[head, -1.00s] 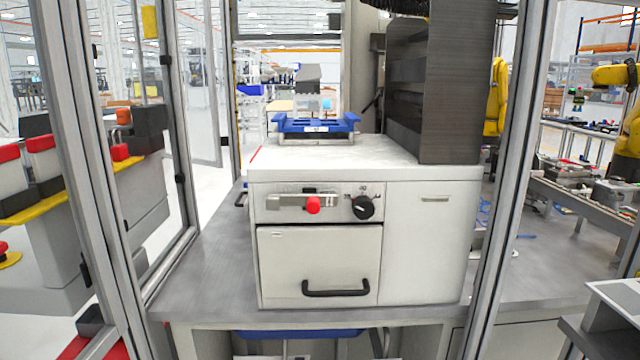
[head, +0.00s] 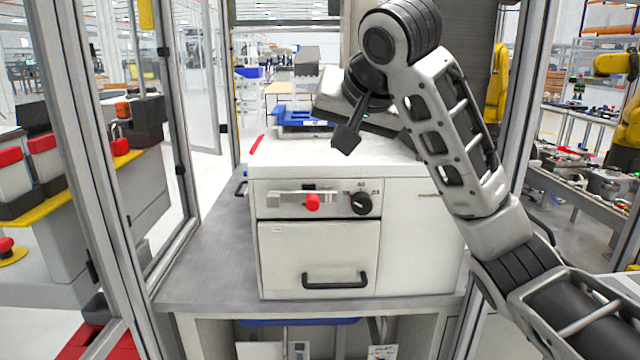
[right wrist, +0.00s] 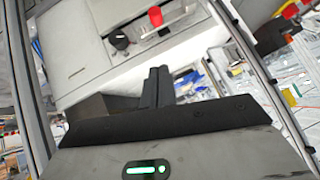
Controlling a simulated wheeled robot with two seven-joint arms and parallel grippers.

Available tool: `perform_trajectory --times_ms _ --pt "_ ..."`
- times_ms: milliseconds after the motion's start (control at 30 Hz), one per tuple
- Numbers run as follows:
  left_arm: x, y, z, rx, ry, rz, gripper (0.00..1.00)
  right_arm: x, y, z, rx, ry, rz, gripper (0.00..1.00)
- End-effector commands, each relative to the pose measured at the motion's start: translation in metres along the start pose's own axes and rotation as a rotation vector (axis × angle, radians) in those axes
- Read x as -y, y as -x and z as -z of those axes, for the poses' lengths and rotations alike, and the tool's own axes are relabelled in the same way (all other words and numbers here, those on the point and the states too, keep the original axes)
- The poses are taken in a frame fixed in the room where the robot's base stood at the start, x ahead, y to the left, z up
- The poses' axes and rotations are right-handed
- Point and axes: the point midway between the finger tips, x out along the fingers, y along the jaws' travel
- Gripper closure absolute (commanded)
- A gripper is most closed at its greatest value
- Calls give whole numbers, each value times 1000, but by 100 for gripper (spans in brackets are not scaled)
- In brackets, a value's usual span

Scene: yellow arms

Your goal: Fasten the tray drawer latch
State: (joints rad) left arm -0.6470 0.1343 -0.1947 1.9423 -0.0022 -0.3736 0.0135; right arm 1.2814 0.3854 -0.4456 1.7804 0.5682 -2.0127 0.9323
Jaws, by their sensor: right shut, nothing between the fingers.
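The white machine (head: 420,240) stands on a grey table. Its front has a drawer (head: 318,258) with a black bar handle (head: 335,281), and the drawer front sits flush. Above it is a panel with a metal latch bar (head: 290,199), a red knob (head: 312,202) and a black dial (head: 361,202). The red knob also shows in the right wrist view (right wrist: 155,17), near the black dial (right wrist: 119,41). My right gripper (head: 346,138) is shut and empty, above the machine's top and apart from the latch; its fingers show in the right wrist view (right wrist: 158,84). My left gripper is not in view.
A blue fixture (head: 295,117) sits on the machine's top, partly hidden by my right arm. Metal frame posts (head: 505,150) stand on both sides. The space in front of the drawer and panel is clear.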

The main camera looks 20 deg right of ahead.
Motion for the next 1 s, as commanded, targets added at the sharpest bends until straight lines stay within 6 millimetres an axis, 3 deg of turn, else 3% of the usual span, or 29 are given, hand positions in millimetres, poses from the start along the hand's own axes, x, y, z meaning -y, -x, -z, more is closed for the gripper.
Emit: perform_trajectory --times_ms 267,433,533,900,1000 --pt "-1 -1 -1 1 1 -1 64 0 -2 -1 0 1 1 100" --pt "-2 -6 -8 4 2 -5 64 1 -14 -2 0 -1 7 100" --pt "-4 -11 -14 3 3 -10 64 1 -31 -6 8 -1 7 100" --pt "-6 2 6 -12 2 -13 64 0 -104 0 3 2 -2 100" --pt "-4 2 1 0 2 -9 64 0 -115 -14 3 3 0 100"
